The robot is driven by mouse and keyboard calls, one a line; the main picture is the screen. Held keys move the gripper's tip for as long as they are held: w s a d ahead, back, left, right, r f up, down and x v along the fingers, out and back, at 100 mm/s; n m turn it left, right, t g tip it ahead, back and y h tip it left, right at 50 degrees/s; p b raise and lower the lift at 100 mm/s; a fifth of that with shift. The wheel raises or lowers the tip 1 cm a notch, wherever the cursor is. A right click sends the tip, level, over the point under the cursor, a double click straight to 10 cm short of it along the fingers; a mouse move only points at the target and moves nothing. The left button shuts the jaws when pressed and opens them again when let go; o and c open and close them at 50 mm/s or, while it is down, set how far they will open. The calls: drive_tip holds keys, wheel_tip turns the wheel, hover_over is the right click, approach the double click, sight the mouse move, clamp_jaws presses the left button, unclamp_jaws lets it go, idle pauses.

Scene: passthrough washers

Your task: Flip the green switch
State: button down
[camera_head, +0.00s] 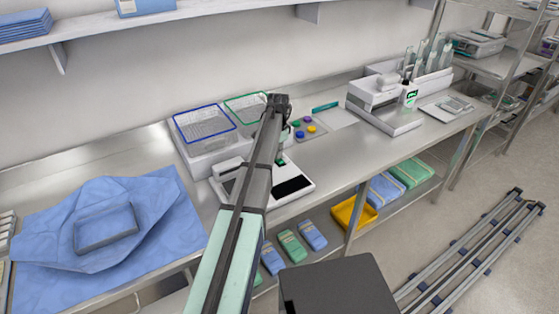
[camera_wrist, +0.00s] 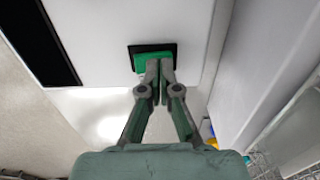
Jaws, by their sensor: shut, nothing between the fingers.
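The green switch (camera_wrist: 146,58) sits in a black frame on a white device (camera_wrist: 110,20) in the wrist view. My gripper (camera_wrist: 159,64) is shut and empty, and its fingertips overlap the lower right part of the switch. They look at or very close to its surface; I cannot tell whether they press it. Part of the switch is hidden behind the fingertips. In the head view my arm covers much of the white device (camera_head: 306,178), and my gripper (camera_head: 281,158) points down at it. Only a small bit of green shows there, so the switch's position is unclear.
Two wire baskets, blue-rimmed (camera_head: 203,128) and green-rimmed (camera_head: 246,104), stand behind the device. Colored knobs (camera_head: 304,128) lie right of my gripper. A blue cloth with a grey tray (camera_head: 106,228) covers the left bench. A white instrument (camera_head: 378,102) stands to the right.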

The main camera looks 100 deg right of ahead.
drive_tip(key=shift+r+p, duration=1.5)
drive_tip(key=shift+r, duration=1.65)
